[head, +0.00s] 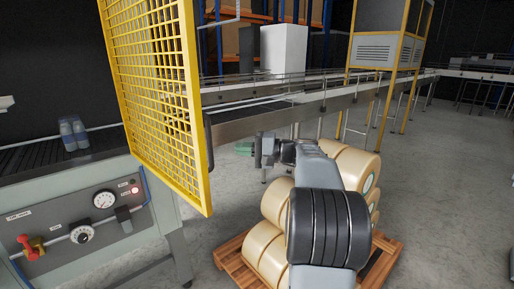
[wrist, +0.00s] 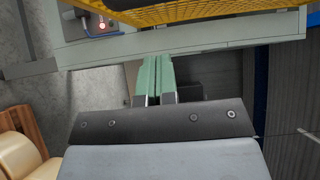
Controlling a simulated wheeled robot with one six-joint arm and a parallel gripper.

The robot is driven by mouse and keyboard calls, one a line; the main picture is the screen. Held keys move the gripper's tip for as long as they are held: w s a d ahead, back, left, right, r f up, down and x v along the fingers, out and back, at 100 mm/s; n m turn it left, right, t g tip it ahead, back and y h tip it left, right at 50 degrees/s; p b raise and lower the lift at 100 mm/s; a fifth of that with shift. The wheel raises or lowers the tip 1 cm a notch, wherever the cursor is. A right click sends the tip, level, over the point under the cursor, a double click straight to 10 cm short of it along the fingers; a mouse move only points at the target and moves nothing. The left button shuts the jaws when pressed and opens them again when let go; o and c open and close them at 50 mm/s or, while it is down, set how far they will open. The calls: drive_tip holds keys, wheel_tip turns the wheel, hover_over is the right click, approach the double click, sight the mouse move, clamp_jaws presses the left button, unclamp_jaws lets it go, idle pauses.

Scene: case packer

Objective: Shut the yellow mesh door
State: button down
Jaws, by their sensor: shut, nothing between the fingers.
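The yellow mesh door (head: 155,80) stands open at the left of the head view, its frame jutting out past the machine front. A dark upright bar, seemingly its handle (head: 209,142), is at its right edge. In the wrist view the door's yellow mesh (wrist: 185,13) crosses the top. My gripper (head: 243,148) is to the right of the door's edge in the head view, apart from it. In the wrist view my gripper's green fingers (wrist: 154,73) are together and empty, pointing toward the machine and the mesh. The door's hinge cannot be made out clearly.
A grey control panel (head: 85,232) with a red handle and dials is at the lower left. A conveyor (head: 240,122) runs behind the door. A wooden pallet (head: 232,272) with several cream rolls (head: 262,245) stands close below my arm. Grey floor is open at right.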

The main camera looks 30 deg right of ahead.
drive_tip(key=shift+w+a+p, duration=0.25)
drive_tip(key=shift+a, duration=0.7)
drive_tip(key=shift+w+a+p, duration=0.2)
drive_tip(key=shift+a, duration=0.75)
drive_tip(key=shift+w+a+p, duration=0.25)
drive_tip(key=shift+a, duration=0.7)
